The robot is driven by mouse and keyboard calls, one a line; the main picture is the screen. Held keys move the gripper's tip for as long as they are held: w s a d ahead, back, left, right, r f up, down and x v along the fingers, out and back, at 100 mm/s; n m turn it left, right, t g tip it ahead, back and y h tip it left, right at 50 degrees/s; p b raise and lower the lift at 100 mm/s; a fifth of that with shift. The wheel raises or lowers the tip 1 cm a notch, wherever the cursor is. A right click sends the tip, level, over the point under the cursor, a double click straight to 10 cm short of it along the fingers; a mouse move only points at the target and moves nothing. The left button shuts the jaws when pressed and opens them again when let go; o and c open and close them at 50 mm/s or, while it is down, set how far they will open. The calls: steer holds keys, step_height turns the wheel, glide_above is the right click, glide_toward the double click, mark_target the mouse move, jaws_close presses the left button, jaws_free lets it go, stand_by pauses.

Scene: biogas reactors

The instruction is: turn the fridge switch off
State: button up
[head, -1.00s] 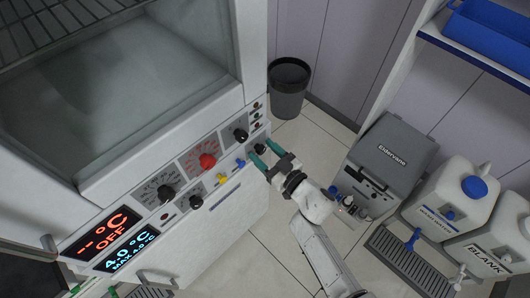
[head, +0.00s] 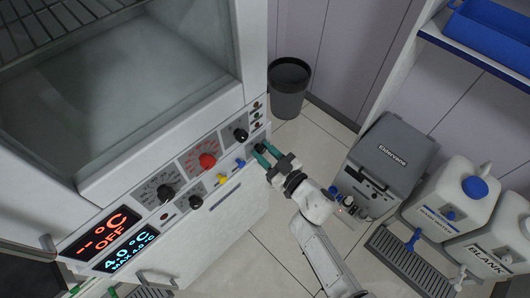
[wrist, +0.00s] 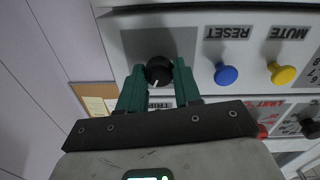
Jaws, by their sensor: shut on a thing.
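A round black knob (wrist: 159,70) with a white mark sits on a grey plate on the fridge's front panel, left of the RESET button in the wrist view. Its mark points down and slightly left there. My gripper (wrist: 158,84) has its two green fingers shut on the knob's sides. In the head view my gripper (head: 263,154) reaches the right end of the fridge's control panel (head: 225,165), and its fingers hide most of the knob. The label below the knob is mostly covered. A red display (head: 104,232) reads OFF; a blue one (head: 126,248) reads 4.0 °C.
Close beside the knob are a blue button (wrist: 226,74) and a yellow button (wrist: 283,74). A black bin (head: 288,90) stands behind; a grey Eldervane machine (head: 385,155) stands right. Tiled floor lies between.

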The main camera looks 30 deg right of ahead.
steer(key=n, duration=0.2)
steer(key=n+b, duration=0.1)
steer(key=n, duration=0.1)
steer(key=n+b, duration=0.1)
steer(key=shift+a+f+n, duration=0.1)
steer(key=shift+f+n, duration=0.15)
steer(key=shift+n, duration=0.15)
steer(key=n+b, duration=0.3)
steer(key=n, duration=0.2)
steer(key=shift+n, duration=0.3)
steer(key=shift+r, duration=0.1)
steer(key=o, duration=1)
steer(key=shift+o, duration=0.2)
steer(key=v, duration=1.1)
steer(key=shift+w, duration=0.1)
